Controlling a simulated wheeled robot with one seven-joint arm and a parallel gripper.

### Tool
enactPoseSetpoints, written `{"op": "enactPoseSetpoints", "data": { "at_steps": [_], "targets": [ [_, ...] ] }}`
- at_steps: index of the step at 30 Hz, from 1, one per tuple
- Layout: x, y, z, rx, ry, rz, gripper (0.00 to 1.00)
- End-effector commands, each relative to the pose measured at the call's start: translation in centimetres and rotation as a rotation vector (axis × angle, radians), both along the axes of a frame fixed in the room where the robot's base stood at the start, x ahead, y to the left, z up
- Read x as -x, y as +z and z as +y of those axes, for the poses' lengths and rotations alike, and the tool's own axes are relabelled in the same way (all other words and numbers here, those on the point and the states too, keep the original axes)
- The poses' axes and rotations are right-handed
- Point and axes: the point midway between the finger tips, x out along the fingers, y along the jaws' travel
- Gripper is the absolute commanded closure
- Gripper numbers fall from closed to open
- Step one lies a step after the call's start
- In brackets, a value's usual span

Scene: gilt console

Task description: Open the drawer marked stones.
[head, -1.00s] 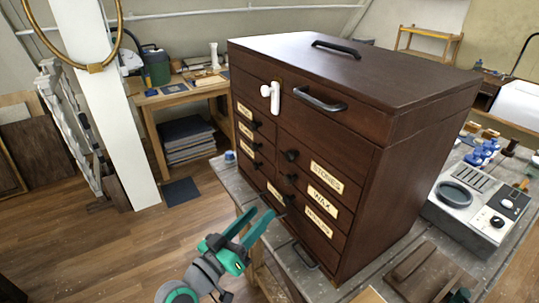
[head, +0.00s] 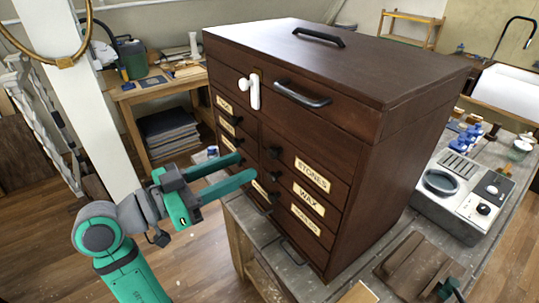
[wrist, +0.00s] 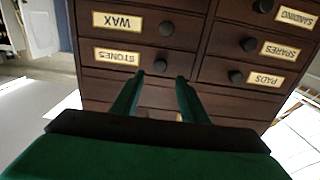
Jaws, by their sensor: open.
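The drawer marked stones (head: 293,155) is the top one in the right column of a dark wooden chest. It is shut, with a cream STONES label and a round black knob (head: 275,152) at its left end. My gripper (head: 245,166) is open and empty, its green fingers pointing at the chest front, left of and slightly below the knob in the head view. In the upside-down wrist view, the stones drawer's knob (wrist: 160,66) shows between and just beyond the fingertips, apart from them as far as I can tell. The stones label (wrist: 117,57) is unobstructed there.
Below is the wax drawer (head: 288,198), with another labelled drawer under it. A left column of labelled drawers stands beside my fingers. A white latch (head: 253,90) and a curved handle (head: 301,95) stick out above. The chest stands on a grey bench (head: 262,232).

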Motion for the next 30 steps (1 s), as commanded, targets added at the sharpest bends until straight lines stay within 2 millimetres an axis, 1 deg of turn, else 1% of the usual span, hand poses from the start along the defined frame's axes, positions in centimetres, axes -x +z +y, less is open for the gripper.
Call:
{"op": "enactPoseSetpoints", "data": {
  "at_steps": [6,9,13,18,25,26,27,29,30],
  "targets": [
    [-2.3,0.0,-2.9,0.001,0.004,0.000,0.60],
    [-3.2,0.0,-4.4,0.001,-0.001,0.000,0.60],
    [-4.0,0.0,-5.8,0.001,-0.007,0.000,0.60],
    [-4.4,0.0,-6.6,0.001,-0.009,0.000,0.60],
    [-4.5,0.0,-6.5,0.001,-0.007,0.000,0.60],
    [-4.5,0.0,-6.5,0.001,-0.007,0.000,0.62],
    [-4.5,0.0,-6.5,0.001,-0.007,0.000,0.72],
    [-4.5,0.0,-6.4,0.001,-0.006,0.000,0.86],
    [-4.5,0.0,-6.4,0.001,-0.006,0.000,0.96]
  ]
}}
